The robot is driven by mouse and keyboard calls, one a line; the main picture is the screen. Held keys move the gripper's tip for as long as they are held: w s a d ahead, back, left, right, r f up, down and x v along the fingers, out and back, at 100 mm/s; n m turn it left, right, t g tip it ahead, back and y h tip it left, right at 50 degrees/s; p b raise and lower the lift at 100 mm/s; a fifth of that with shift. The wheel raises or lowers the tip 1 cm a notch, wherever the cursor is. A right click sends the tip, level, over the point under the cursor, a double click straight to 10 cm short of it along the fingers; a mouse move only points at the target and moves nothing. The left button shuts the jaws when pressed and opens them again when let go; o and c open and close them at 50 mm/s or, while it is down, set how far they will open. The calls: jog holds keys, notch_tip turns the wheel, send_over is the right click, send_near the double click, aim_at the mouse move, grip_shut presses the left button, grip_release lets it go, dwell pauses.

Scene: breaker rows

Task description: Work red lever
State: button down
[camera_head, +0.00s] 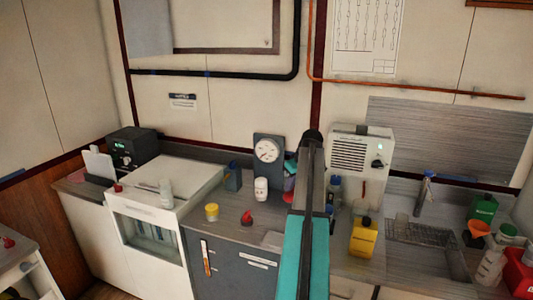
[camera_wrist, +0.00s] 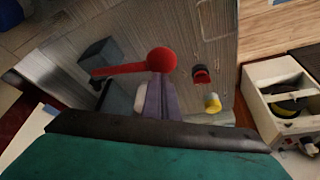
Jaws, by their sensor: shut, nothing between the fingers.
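The red lever (camera_wrist: 118,69) shows in the wrist view as a bar with a round red knob (camera_wrist: 161,60) at its right end. Its other end meets a dark grey block (camera_wrist: 100,52). My gripper (camera_wrist: 157,78) is shut and empty, its purple-grey fingers pointing up the picture at the knob. The fingertips overlap the knob's lower edge; I cannot tell whether they touch it. In the head view a small red part (camera_head: 289,168) shows beside the gauge unit (camera_head: 268,150), mostly hidden by my arm.
On the counter stand a red-and-black object (camera_head: 248,218), a yellow jar (camera_head: 211,212) and a white jar (camera_head: 261,190). A yellow bottle (camera_head: 364,237) and a wall-side white unit (camera_head: 360,155) are right of my arm. The white bench top (camera_head: 190,172) at left has some free room.

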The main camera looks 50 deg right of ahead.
aim_at(290, 200)
jog(key=shift+f, duration=0.2)
jog(key=shift+f+b, duration=1.65)
jog(key=shift+f, duration=2)
jog(key=shift+r, duration=0.15)
jog(key=shift+r+p, duration=1.85)
jog(key=shift+r, duration=1.85)
jog(key=shift+s, duration=0.1)
